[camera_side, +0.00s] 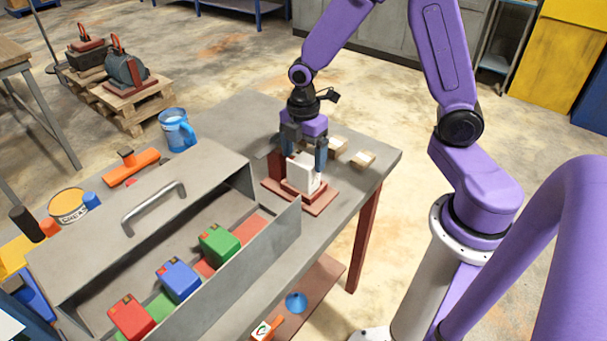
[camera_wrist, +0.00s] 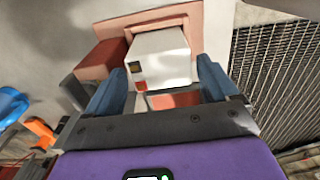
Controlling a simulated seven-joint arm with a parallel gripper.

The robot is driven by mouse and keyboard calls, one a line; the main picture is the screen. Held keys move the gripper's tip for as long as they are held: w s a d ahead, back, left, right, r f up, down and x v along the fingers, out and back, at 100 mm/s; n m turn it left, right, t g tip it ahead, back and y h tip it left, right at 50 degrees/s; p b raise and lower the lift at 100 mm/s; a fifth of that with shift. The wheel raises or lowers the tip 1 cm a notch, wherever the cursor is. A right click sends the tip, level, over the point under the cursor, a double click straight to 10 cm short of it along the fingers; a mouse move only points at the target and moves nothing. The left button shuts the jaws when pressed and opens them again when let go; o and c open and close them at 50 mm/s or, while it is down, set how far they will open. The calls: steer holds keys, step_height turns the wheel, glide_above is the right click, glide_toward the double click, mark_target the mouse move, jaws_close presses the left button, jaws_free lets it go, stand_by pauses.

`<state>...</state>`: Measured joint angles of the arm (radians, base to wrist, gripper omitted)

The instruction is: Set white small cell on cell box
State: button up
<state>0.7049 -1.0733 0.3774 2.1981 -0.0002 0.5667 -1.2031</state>
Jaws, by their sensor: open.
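The white small cell (camera_side: 304,174) stands upright on a red-brown stand (camera_side: 318,203) near the right end of the table. In the wrist view the cell (camera_wrist: 162,52) shows a small dark patch and a red patch on its face. My gripper (camera_side: 305,162) is open, with one finger on each side of the cell; its blue-grey fingers also flank it in the wrist view (camera_wrist: 160,82). I cannot tell whether either finger touches it. A grey metal box (camera_side: 205,165) with a handle, likely the cell box, holds a red, a blue and a green cell (camera_side: 219,244).
A yellow tin (camera_side: 68,205) stands at the left. Small pale blocks (camera_side: 362,159) lie right of my gripper. A lower shelf holds a blue funnel-like piece (camera_side: 296,302).

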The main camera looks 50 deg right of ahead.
steer(key=shift+f, duration=0.4)
jaws_close()
steer(key=shift+w+r, duration=0.1)
steer(key=shift+r, duration=0.4)
step_height(320, 180, up, 2)
steer(key=shift+r, duration=0.2)
steer(key=s+r, duration=0.9)
steer(key=s, duration=0.5)
steer(key=shift+d+r, duration=0.35)
steer(key=shift+d, duration=0.05)
